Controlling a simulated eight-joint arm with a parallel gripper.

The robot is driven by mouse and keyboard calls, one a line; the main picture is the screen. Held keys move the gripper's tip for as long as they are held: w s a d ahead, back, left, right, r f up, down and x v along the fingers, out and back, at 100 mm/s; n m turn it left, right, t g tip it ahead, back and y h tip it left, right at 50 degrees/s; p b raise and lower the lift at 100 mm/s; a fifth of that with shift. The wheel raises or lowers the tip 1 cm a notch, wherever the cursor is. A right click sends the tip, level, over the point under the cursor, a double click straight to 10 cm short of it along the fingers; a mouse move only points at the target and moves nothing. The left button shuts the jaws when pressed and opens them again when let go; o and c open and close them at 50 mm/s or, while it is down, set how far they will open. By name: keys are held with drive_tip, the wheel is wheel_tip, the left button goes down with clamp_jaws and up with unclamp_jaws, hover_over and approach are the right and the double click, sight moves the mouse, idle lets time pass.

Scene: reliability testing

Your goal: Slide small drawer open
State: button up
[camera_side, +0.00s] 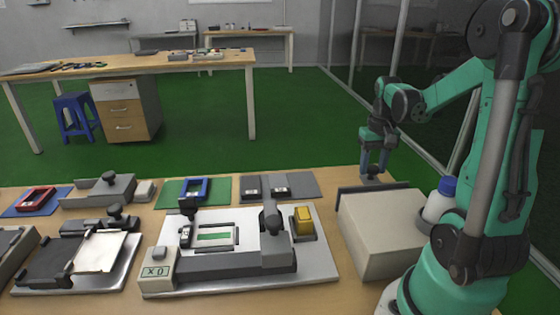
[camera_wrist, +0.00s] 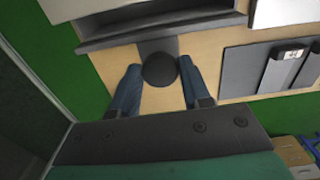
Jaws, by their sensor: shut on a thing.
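The small drawer is in a beige box (camera_side: 385,220) at the right of the table in the side view. Its dark grey front (camera_side: 352,189) stands along the box's far edge. In the wrist view the drawer's grey front (camera_wrist: 205,22) runs across the top, beside the pale box (camera_wrist: 75,8). A dark round knob (camera_wrist: 158,70) projects from the drawer on a short grey stem. My gripper (camera_side: 374,174) points down at the knob. In the wrist view its two blue fingers (camera_wrist: 160,82) are on either side of the knob, shut on it.
A white-and-blue bottle (camera_side: 441,200) stands beside the box, close to my arm. A grey fixture plate (camera_side: 315,268) with a yellow block (camera_side: 303,220) lies left of the box. Other fixtures fill the table further left. Green floor lies beyond the table's far edge.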

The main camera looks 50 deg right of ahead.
drive_tip(key=w+d, duration=0.6)
idle(0.5)
drive_tip(key=o, duration=0.7)
drive_tip(key=shift+r, duration=2.55)
